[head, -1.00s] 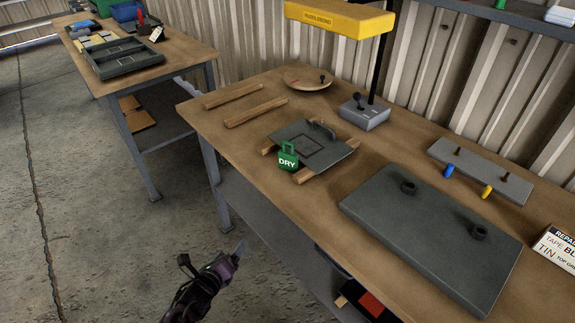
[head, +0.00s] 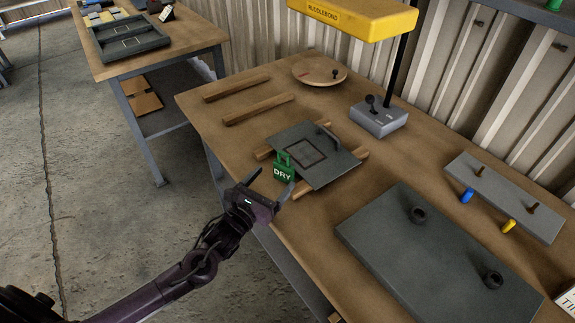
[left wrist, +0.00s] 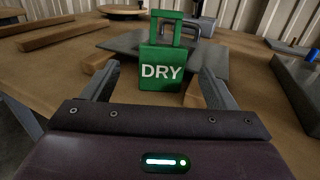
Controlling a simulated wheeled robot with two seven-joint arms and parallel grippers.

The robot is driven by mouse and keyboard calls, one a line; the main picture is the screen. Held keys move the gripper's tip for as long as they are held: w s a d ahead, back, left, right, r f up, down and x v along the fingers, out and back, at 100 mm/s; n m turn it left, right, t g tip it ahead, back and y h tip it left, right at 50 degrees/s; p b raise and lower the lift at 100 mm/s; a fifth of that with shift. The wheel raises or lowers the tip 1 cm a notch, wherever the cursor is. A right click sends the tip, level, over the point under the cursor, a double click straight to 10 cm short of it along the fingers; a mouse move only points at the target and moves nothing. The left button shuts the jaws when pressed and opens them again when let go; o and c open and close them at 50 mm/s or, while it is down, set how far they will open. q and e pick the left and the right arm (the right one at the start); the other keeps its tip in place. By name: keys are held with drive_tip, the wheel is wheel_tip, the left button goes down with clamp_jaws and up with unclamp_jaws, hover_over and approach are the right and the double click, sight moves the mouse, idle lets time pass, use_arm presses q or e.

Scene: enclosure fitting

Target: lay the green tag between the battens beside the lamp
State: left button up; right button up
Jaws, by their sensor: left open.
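The green tag (head: 283,168), marked DRY, stands upright at the near left edge of a grey plate (head: 325,168) with a handle. The plate rests on wooden strips. My left gripper (head: 269,182) is open just in front of the tag; in the left wrist view the tag (left wrist: 161,72) shows between and beyond the two fingers. Two bare wooden battens, a far one (head: 236,88) and a near one (head: 258,109), lie roughly parallel on the table's left part, with a bare strip between them. The yellow-headed lamp (head: 380,118) stands on a grey base behind the plate. My right gripper is not in view.
A round wooden board (head: 312,72) with a small knob lies behind the battens. A large dark panel (head: 425,265) with two rings fills the table's right part. A grey rack (head: 505,200) with blue and yellow pegs is at far right. A second table (head: 150,62) stands back left.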

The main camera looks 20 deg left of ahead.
sight(282, 171)
use_arm(q)
drive_tip(key=x, duration=0.1)
drive_tip(key=p+x, duration=0.1)
drive_tip(key=x, duration=0.1)
drive_tip(key=shift+w+d+r, duration=0.15)
drive_tip(key=shift+d+r, duration=0.05)
drive_tip(key=shift+r, duration=0.05)
drive_tip(key=x, duration=0.2)
drive_tip(key=shift+w+d+f+p, duration=0.1)
drive_tip(key=shift+w+f+p, duration=0.15)
drive_tip(key=shift+p, duration=0.05)
drive_tip(key=c, duration=1.1)
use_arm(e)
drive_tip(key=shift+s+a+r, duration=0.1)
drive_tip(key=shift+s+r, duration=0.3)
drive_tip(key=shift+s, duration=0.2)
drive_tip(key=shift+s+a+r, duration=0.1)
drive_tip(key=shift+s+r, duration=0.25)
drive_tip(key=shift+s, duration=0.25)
use_arm(q)
drive_tip(key=shift+c, duration=0.2)
